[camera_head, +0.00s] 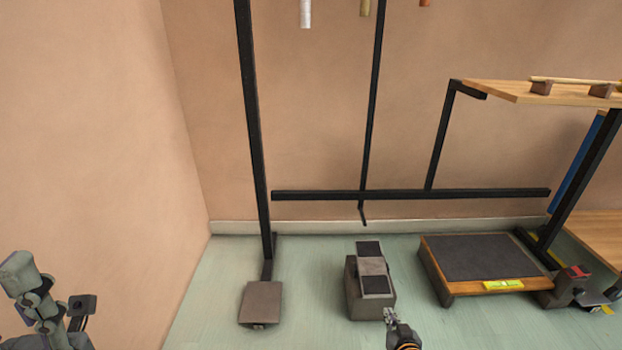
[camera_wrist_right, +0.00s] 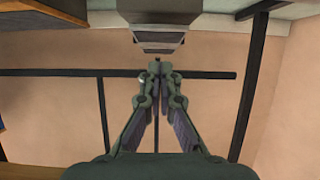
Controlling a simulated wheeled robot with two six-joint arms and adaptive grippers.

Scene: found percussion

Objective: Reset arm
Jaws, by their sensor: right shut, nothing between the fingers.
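My right gripper (camera_head: 390,315) shows at the bottom of the head view, in front of a grey block-shaped pedal (camera_head: 372,300). In the right wrist view its fingers (camera_wrist_right: 157,66) come together at the tips with nothing between them. A grey block (camera_wrist_right: 158,38) lies just beyond the tips in that view; I cannot tell whether they touch it. Part of my left arm (camera_head: 28,285) shows at the lower left of the head view, but its fingers are not visible.
A black frame (camera_head: 410,194) stands along the wall with hanging tubes (camera_head: 305,14) above. A flat grey plate (camera_head: 261,302) sits at its left foot. A low platform with a dark top (camera_head: 480,257) stands to the right, beneath a wooden shelf (camera_head: 520,94). Floor (camera_head: 315,270) is clear between plate and pedal.

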